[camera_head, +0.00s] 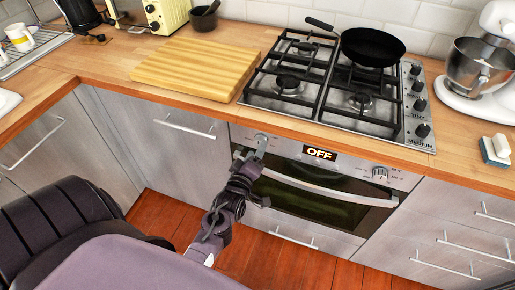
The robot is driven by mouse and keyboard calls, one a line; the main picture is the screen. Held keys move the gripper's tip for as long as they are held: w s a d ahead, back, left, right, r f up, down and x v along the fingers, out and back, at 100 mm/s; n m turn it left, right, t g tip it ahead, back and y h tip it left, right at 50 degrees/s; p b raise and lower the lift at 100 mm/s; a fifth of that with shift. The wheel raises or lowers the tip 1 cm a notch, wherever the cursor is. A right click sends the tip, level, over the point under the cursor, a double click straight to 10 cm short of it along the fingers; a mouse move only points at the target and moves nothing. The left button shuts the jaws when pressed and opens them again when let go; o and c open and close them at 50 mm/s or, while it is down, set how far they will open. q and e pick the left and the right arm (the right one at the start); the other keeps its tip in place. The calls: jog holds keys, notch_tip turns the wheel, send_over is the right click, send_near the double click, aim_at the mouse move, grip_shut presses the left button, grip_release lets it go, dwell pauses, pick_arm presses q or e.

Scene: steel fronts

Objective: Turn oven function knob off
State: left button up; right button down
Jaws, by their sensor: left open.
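The oven (330,207) is built in under the counter, with a steel control panel and a display (320,153) that reads "OFF". One oven knob (262,138) is at the left end of the panel, partly hidden behind my left gripper. I cannot tell from the markings which is the function knob. My left gripper (259,152) is open, with its tips at or just in front of the left knob. Whether they touch it is unclear. My right gripper is not in view.
The oven handle (330,190) runs across the door just below the panel. Above are a gas hob (325,113) with its own knobs, a black pan (372,46) and a wooden board (195,68). A stand mixer (478,66) stands at right. Floor (290,262) shows below the oven.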

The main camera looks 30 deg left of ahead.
pick_arm(q)
jog(key=v, duration=0.5)
jog(key=shift+s, duration=0.25)
jog(key=s+d+f+m+g+h, duration=0.2)
jog(key=s+d+f+m, duration=0.1)
jog(key=f, duration=0.6)
jog(key=s+d+f+m+g+h, duration=0.1)
jog(key=s+d+f+m+g, duration=0.2)
jog(key=f, duration=0.7)
jog(key=s+d+f+m+g+h, duration=0.2)
jog(key=s+d+f, duration=0.15)
jog(key=f, duration=0.55)
jog(key=s+f+m+g, duration=0.3)
jog(key=s+f, duration=0.2)
jog(key=s, duration=0.3)
jog(key=s+a+f+m+g, duration=0.1)
jog(key=s+f+m+g, duration=0.2)
jog(key=s+f, duration=0.3)
jog(key=s+f+m+g, duration=0.2)
jog(key=s+f, duration=0.3)
jog(key=s, duration=0.6)
jog(key=shift+s+a+f+m+g, duration=0.2)
jog(key=shift+a+f+m+g, duration=0.2)
jog(key=shift+g, duration=0.1)
